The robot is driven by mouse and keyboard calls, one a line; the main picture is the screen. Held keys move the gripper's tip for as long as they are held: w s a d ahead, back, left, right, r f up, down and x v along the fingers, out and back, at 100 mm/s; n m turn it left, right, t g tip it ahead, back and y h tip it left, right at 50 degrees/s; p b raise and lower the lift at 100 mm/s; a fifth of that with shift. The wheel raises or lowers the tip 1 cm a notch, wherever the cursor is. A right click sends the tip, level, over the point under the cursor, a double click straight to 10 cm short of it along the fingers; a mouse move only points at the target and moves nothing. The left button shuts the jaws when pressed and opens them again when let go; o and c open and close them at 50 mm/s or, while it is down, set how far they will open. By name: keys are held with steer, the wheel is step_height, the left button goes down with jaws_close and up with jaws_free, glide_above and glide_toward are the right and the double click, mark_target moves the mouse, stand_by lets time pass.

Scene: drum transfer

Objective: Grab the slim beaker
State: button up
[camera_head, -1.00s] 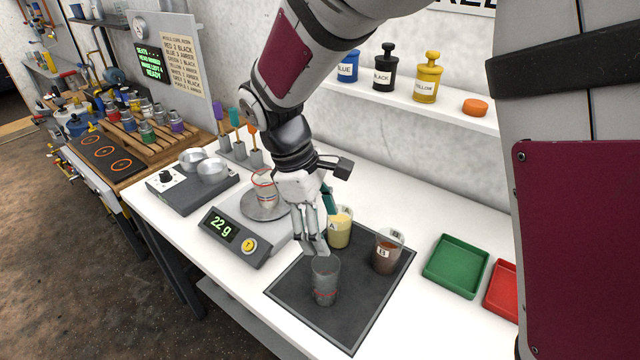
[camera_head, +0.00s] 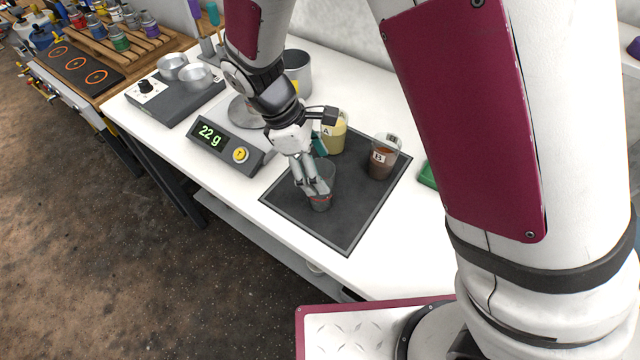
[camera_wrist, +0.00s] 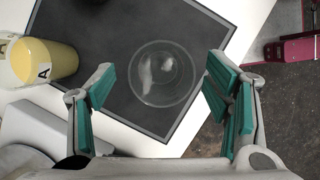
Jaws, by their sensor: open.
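The slim beaker (camera_head: 322,190) is clear, appears empty, and stands upright on the dark mat (camera_head: 346,236), with a red line low on its side. In the wrist view its round rim (camera_wrist: 164,74) lies ahead of and between my fingers. My gripper (camera_head: 314,186) is open and comes down at the beaker from above and behind, with its fingers partly covering it. In the wrist view the green-padded fingers (camera_wrist: 163,93) stand apart on either side of the beaker. I cannot tell whether they touch it.
Beaker A (camera_head: 334,134) with yellow liquid and beaker B (camera_head: 382,158) with brown liquid stand at the mat's back. A scale (camera_head: 222,148) reading 22 g is at the left. The mat's front is clear.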

steer(key=b+x, duration=0.1)
steer(key=x, duration=0.4)
steer(key=shift+b, duration=0.4)
steer(key=shift+s, duration=0.1)
steer(key=shift+r, duration=0.1)
steer(key=c, duration=1.1)
